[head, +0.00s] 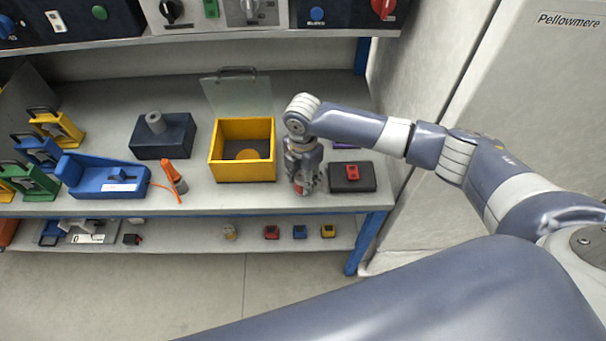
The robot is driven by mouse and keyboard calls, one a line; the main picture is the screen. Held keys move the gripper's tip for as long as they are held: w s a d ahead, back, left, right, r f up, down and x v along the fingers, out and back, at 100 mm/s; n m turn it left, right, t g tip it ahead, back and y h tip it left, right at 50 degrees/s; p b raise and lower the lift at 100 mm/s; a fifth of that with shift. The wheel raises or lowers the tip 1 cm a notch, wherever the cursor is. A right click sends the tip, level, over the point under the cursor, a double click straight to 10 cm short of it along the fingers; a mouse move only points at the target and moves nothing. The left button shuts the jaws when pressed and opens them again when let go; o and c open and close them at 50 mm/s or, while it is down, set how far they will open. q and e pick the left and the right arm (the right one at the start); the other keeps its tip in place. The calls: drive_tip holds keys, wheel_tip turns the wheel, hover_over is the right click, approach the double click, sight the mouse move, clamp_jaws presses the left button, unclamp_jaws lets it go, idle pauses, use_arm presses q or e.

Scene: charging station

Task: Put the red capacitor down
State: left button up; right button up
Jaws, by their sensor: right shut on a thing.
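My right gripper (304,180) points down just above the bench top, right of the yellow box. It is shut on a small red thing (303,191), which looks like the red capacitor. The fingers hide most of it, and I cannot tell whether it touches the bench top. My left gripper is out of view.
The yellow box (214,168) stands open with its clear lid raised. A dark block with a red part on top (352,172) sits right of my gripper. Small red, blue and yellow blocks (300,232) lie on the lower shelf. A blue tray (95,187) and an orange-handled tool (174,178) are left.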

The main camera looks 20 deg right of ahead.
drive_tip(key=shift+f, duration=0.1)
drive_tip(key=o, duration=1.1)
